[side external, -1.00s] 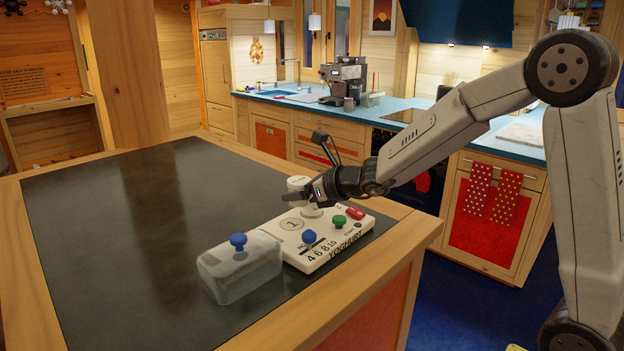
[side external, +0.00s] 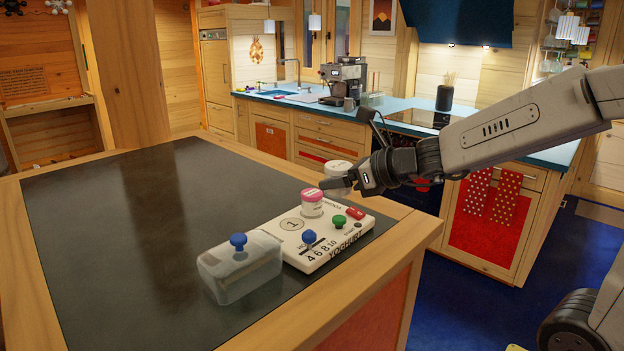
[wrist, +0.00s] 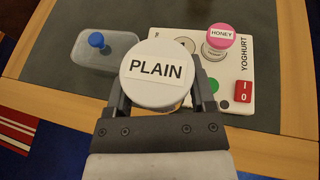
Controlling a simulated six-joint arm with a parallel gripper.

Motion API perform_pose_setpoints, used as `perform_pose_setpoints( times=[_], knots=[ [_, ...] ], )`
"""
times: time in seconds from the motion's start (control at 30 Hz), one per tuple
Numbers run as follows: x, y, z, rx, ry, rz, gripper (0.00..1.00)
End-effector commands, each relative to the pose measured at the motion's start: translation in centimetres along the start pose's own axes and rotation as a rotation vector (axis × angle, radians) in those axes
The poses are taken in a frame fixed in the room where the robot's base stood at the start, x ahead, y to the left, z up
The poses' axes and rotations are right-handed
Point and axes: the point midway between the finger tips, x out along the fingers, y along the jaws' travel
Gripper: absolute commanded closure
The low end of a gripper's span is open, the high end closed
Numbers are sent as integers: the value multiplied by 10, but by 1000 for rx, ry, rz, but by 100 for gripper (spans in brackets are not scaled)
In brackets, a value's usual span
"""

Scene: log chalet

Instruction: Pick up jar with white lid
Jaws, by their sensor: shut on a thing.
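The jar with the white lid (wrist: 156,72) is between my gripper's fingers in the wrist view, and its lid reads PLAIN. In the side view the same jar (side external: 338,169) is held up above the yoghurt maker, behind and to the right of a second jar. My gripper (side external: 338,184) is shut on the white-lidded jar. The second jar, with a pink lid (side external: 312,195) reading HONEY in the wrist view (wrist: 221,36), stands upright on the yoghurt maker (side external: 290,224). The held jar's lower part is mostly hidden by the gripper.
A clear container with a blue knob (side external: 240,270) stands left of the yoghurt maker. The maker has blue and green knobs and a red switch (side external: 356,213) on top. The dark table top (side external: 130,240) is otherwise clear at the left and back.

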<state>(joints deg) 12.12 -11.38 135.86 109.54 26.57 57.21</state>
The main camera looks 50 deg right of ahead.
Motion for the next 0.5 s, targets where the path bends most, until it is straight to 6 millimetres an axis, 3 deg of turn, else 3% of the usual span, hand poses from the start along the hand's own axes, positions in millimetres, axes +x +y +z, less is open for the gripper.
perform_pose_setpoints(
  times=[0.5],
  knots=[
    [-6,2,0,0,-1,-1,97]
  ],
)
